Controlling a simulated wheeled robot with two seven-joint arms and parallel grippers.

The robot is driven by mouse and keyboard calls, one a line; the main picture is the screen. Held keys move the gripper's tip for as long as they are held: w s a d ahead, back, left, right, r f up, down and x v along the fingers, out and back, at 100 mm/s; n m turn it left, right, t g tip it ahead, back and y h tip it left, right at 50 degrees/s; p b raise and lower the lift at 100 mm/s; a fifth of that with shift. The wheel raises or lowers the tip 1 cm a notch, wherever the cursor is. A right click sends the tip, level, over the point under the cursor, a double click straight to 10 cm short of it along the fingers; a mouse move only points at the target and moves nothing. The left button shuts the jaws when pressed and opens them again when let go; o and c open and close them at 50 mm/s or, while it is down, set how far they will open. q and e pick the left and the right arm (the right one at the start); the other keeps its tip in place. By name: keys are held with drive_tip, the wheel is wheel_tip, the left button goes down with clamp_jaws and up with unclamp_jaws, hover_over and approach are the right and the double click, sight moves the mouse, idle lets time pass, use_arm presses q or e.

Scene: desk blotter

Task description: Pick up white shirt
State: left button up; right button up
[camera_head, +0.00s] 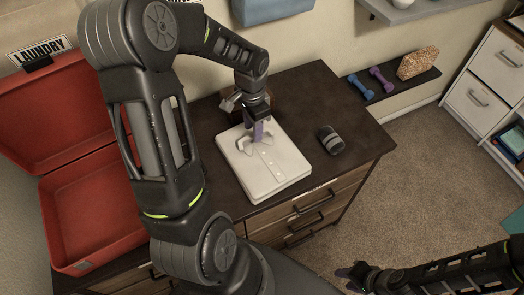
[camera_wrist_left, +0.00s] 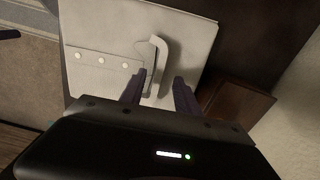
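The white shirt (camera_head: 282,176) lies folded in a flat square on the dark dresser top, with its collar and a row of buttons facing up. It also shows in the left wrist view (camera_wrist_left: 105,25). My left gripper (camera_head: 257,133) points down at the collar end of the shirt. In the left wrist view my left gripper (camera_wrist_left: 158,85) has its two fingers apart, with part of the shirt near the collar showing between them. Whether the fingertips touch the cloth is unclear. My right gripper (camera_head: 352,274) is low at the right, off the dresser; its finger opening is unclear.
A dark grey rolled item (camera_head: 330,139) lies right of the shirt. A brown wooden box (camera_wrist_left: 235,108) stands close beside my left gripper. An open red case (camera_head: 92,212) sits at the left under a laundry sign (camera_head: 40,52). A shelf holds dumbbells (camera_head: 381,79).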

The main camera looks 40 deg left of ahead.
use_arm(q)
wheel_tip(320, 180, down, 2)
drive_tip(key=shift+f, duration=0.1)
drive_tip(key=shift+c, duration=0.6)
clamp_jaws()
idle(1.2)
